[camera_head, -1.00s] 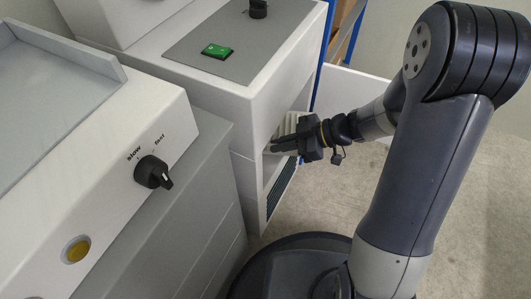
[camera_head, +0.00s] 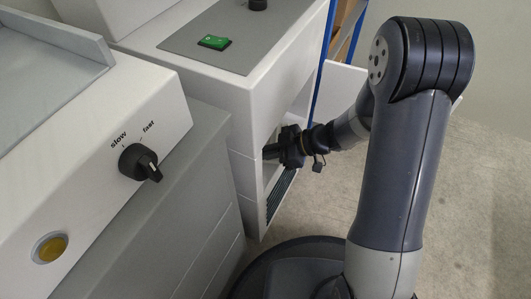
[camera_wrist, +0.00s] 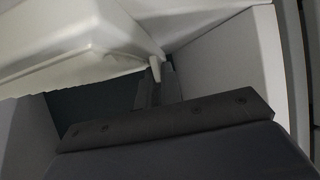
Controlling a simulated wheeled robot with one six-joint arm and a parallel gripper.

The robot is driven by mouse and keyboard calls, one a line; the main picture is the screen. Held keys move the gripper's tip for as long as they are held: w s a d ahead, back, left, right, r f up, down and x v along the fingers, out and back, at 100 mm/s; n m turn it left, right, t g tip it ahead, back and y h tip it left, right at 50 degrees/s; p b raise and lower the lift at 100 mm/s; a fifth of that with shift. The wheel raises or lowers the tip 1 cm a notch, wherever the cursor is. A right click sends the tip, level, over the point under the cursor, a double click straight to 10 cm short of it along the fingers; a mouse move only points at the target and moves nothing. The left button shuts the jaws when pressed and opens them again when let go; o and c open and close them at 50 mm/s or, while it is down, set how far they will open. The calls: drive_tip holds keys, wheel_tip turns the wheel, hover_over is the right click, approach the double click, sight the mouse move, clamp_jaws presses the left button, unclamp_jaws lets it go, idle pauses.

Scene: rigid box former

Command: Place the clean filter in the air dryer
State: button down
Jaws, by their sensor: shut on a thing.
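The air dryer (camera_head: 240,105) is the white cabinet with a grey top panel. Its front has an opening facing right. My gripper (camera_head: 271,151) reaches into this opening, with its fingers inside and its body at the front edge. In the wrist view, a pale thing with a ridged lower edge, which looks like the clean filter (camera_wrist: 75,40), fills the upper left. My gripper (camera_wrist: 153,82) is shut on it, though the grip point is partly hidden. In the head view the filter is hidden inside the opening.
A dark grille (camera_head: 281,190) lies low in the dryer front. A white door or panel (camera_head: 340,82) stands open behind my arm. The green switch (camera_head: 214,42) is on top. A speed knob (camera_head: 138,160) is on the machine at left. Floor is free at right.

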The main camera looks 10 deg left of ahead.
drive_tip(key=shift+f+b, duration=0.15)
drive_tip(key=shift+b, duration=0.2)
drive_tip(key=c, duration=1.6)
unclamp_jaws()
drive_tip(key=shift+r+p, duration=0.2)
drive_tip(key=shift+p, duration=0.1)
drive_tip(key=p+v, duration=0.3)
drive_tip(key=v, duration=0.7)
drive_tip(key=shift+w+d+r, duration=0.1)
drive_tip(key=shift+d+r, duration=0.1)
drive_tip(key=shift+d, duration=0.05)
drive_tip(key=shift+d+r+p, duration=0.25)
drive_tip(key=shift+d+p, duration=0.05)
drive_tip(key=shift+d, duration=0.4)
